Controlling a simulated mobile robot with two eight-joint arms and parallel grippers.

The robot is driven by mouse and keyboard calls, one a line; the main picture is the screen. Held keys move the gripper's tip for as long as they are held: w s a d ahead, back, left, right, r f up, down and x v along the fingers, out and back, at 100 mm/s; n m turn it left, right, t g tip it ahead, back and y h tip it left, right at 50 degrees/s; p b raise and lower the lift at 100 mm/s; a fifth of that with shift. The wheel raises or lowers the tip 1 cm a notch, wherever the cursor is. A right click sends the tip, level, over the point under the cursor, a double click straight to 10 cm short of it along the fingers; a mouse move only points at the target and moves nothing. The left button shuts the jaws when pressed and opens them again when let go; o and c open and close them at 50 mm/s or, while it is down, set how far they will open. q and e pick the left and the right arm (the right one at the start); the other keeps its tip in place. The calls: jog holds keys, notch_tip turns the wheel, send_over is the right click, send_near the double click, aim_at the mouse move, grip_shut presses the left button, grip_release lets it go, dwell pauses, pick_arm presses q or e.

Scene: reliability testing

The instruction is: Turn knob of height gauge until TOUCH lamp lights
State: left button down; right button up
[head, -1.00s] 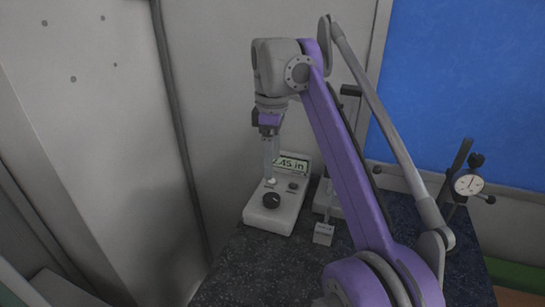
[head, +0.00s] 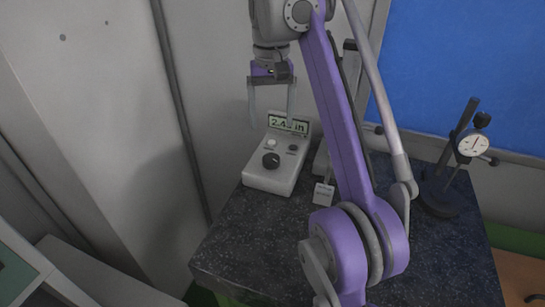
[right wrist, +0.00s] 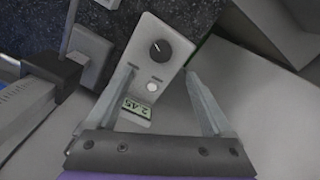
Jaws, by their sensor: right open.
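The height gauge's pale box (head: 262,180) stands on the dark granite table. Its screen (head: 281,123) is partly covered by a finger in the head view and reads about 2.45 in. Its black round knob (head: 271,160) is on the sloped front and also shows in the right wrist view (right wrist: 158,49). A whitish round lamp or button (head: 272,142) sits between knob and screen; its label is too small to read. My right gripper (head: 271,120) is open and empty above the gauge, pointing down, its fingers (right wrist: 160,72) spread on either side of the box. My left gripper is out of view.
A post with a small labelled block (head: 323,194) stands just right of the gauge, partly hidden by my right arm. A dial indicator (head: 473,145) on a dark stand is at the right. A grey wall is close behind; the table's front (head: 250,250) is clear.

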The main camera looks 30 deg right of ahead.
aim_at(271, 157)
notch_tip(271, 157, down, 10)
jog(key=m+b, duration=0.4)
jog(key=b, duration=0.1)
jog(key=shift+f, duration=0.1)
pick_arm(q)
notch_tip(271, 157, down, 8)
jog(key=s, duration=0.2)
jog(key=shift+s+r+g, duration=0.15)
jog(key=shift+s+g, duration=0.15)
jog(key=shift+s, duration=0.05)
pick_arm(e)
jog(key=shift+f, duration=0.4)
grip_shut()
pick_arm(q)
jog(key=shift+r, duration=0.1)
